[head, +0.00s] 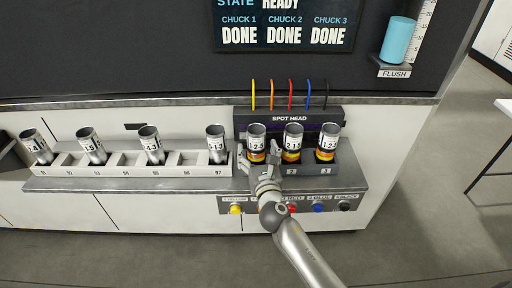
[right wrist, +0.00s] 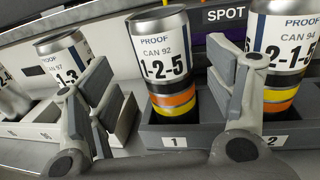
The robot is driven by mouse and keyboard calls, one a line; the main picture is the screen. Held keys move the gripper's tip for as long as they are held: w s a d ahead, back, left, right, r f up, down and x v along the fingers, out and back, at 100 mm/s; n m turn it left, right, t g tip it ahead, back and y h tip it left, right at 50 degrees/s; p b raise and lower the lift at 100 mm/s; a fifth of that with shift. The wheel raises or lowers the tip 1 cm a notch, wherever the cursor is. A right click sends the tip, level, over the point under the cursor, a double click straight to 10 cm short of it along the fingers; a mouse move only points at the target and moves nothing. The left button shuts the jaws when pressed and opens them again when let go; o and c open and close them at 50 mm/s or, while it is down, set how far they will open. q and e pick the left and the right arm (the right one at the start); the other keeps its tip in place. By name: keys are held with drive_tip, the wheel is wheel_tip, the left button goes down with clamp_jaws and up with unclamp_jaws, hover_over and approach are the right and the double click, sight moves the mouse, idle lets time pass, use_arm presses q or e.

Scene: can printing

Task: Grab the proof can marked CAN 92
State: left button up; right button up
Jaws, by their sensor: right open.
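The proof can marked CAN 92 (right wrist: 166,60) stands in slot 1 of the grey chuck block. Its white label reads 1-2-5, with orange, yellow and dark bands below. In the head view this can (head: 256,142) is the leftmost of three under the spot head. My right gripper (head: 261,157) is open in front of it. In the right wrist view the fingers of my right gripper (right wrist: 168,88) are spread, one on each side of CAN 92, with gaps visible. Nothing is held. My left gripper is in neither view.
CAN 94 (right wrist: 284,50) stands in slot 2, close to the right finger. A third banded can (head: 327,142) stands right of it. A white rack (head: 120,170) on the left holds several plain-banded cans. The spot head (head: 290,117) sits behind. Buttons (head: 236,209) line the front.

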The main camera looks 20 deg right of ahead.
sight(258, 148)
drive_tip(key=shift+w+d+f, duration=0.15)
drive_tip(key=shift+w+d, duration=0.05)
drive_tip(key=shift+w, duration=0.65)
drive_tip(key=shift+w+d+f, duration=0.15)
drive_tip(key=shift+w+d, duration=0.05)
drive_tip(key=shift+w, duration=0.65)
drive_tip(key=shift+w+d+f, duration=0.15)
drive_tip(key=shift+w+d, duration=0.05)
drive_tip(key=shift+w, duration=0.65)
drive_tip(key=c, duration=0.8)
